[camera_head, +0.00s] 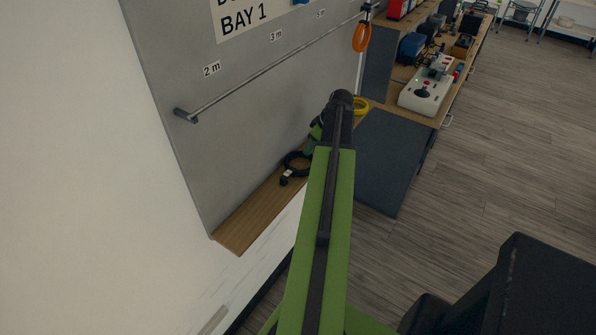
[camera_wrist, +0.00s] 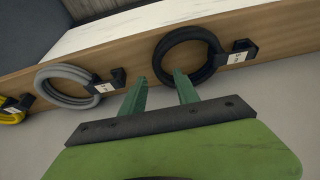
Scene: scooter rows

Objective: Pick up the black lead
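The black lead (camera_head: 297,158) is a coiled ring with a dark plug and pale tag, lying on the wooden shelf under the grey board. In the wrist view the black lead (camera_wrist: 205,75) lies just beyond the fingertips, its plug to the right. My gripper (camera_wrist: 160,76) is open and empty. Its right finger overlaps the coil's near edge in the picture; its left finger points just left of the coil. I cannot tell whether they touch. In the head view my gripper (camera_head: 315,132) is mostly hidden behind my arm.
A grey lead (camera_wrist: 66,68) and a yellow lead (camera_wrist: 12,118) lie left of the black one in the wrist view. An orange lead (camera_head: 362,38) hangs from the rail (camera_head: 270,66). A bench with a joystick box (camera_head: 425,92) stands beyond. Floor at right is clear.

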